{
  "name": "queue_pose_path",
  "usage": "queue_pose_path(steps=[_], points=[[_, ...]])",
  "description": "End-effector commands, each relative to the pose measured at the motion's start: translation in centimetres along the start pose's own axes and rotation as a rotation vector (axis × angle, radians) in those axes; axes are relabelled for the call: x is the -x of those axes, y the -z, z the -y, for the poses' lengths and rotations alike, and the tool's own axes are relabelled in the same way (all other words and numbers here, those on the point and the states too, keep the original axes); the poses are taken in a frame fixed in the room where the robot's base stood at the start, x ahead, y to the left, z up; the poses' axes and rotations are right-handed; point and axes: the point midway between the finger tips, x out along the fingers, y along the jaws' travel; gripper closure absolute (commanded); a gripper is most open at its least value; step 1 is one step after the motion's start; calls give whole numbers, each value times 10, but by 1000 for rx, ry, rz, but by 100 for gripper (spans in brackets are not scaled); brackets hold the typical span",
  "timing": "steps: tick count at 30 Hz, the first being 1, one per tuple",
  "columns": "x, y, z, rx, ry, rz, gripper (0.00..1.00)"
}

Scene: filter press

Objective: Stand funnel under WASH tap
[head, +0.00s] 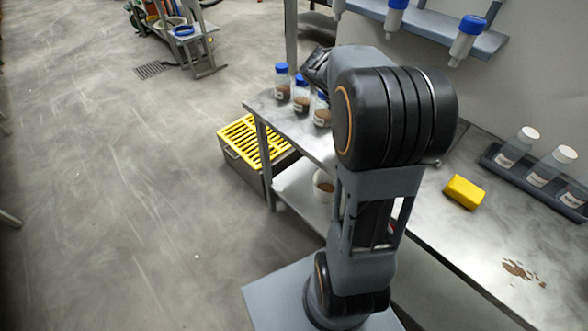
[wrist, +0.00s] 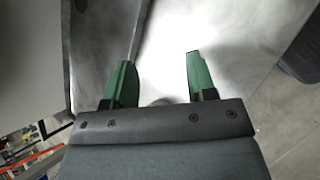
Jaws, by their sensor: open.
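My gripper (wrist: 159,58) is open in the wrist view, its two green fingers apart over a bright metal surface. No object shows held between the fingertips. A small greyish rounded shape (wrist: 160,102) shows low between the fingers, too covered to identify. In the head view my arm stands in front of the bench and hides part of it; the gripper fingers do not show there. I cannot make out a funnel in either view. No tap marked WASH can be read.
Several blue-capped bottles (head: 301,94) stand on the metal bench (head: 412,228) at its far end. A yellow block (head: 464,192), a rack (head: 502,168) of white-capped bottles and a brown spill (head: 518,269) are at right. Blue-topped vessels (head: 467,40) hang from a wall shelf (head: 430,22). A yellow-grated bin (head: 243,143) stands left.

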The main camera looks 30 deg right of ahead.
Motion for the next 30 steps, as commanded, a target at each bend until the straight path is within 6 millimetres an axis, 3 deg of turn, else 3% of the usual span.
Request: queue_pose_path(steps=[1, 6, 12, 18, 30], points=[[23, 10, 28, -89, 13, -104, 49], [75, 41, 120, -401, 168, -411, 49], [108, 57, 197, -651, 386, -615, 49], [118, 61, 227, -756, 503, -682, 49], [122, 59, 229, -768, 517, -687, 49]])
